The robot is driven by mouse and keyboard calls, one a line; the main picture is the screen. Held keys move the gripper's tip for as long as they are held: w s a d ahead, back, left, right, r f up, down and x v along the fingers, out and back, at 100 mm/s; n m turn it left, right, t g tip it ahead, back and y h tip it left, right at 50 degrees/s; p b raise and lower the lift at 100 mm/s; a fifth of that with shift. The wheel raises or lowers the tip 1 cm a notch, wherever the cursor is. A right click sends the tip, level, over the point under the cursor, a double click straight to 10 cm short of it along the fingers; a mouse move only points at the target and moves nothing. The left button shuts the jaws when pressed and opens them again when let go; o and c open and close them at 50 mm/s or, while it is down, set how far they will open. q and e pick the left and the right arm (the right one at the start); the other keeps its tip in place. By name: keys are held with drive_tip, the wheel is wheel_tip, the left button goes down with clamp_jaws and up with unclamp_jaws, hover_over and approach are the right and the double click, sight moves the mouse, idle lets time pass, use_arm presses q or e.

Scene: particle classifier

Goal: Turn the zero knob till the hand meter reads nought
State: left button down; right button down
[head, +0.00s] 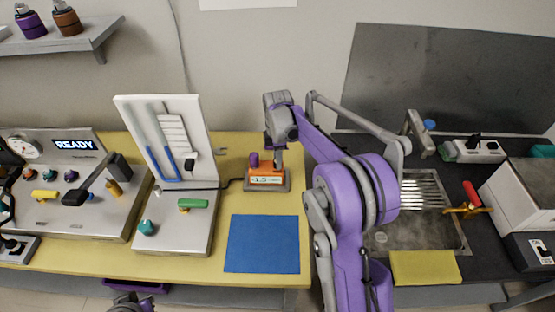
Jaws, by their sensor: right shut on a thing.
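The orange hand meter (262,172) sits on a grey base (267,188) on the yellow bench top. Its small pale display (266,181) shows digits that look like -1.5, too small to be sure. A purple cylinder (254,159) stands up from the meter's left side. My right gripper (278,164) points down at the top right of the meter, shut on a small part there. That part looks to be the zero knob, mostly hidden by the fingers. Part of my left gripper (130,300) shows at the bottom edge, too cut off to tell its state.
A blue mat (262,244) lies in front of the meter. A white panel stand (152,128) with blue tubes is to the left, and a dark cable runs from it to the meter. A READY console (60,215) stands farther left. My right arm hides part of the middle.

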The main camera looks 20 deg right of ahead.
drive_tip(key=m+b, duration=0.1)
drive_tip(key=m, duration=0.4)
drive_tip(key=shift+m, duration=0.3)
use_arm(q)
drive_tip(key=f, duration=0.1)
drive_tip(key=s+f, duration=0.1)
drive_tip(key=shift+f+b, duration=0.35)
drive_tip(key=shift+b, duration=0.05)
use_arm(e)
drive_tip(key=m, duration=0.4)
drive_tip(key=shift+m, duration=0.7)
drive_tip(key=c, duration=0.6)
unclamp_jaws()
drive_tip(key=shift+r, duration=0.1)
use_arm(q)
drive_tip(key=shift+w+r+p, duration=0.15)
drive_tip(key=shift+r+p, duration=0.15)
drive_tip(key=shift+r, duration=0.1)
use_arm(e)
wheel_tip(320, 180, up, 11)
drive_tip(key=shift+f, duration=0.15)
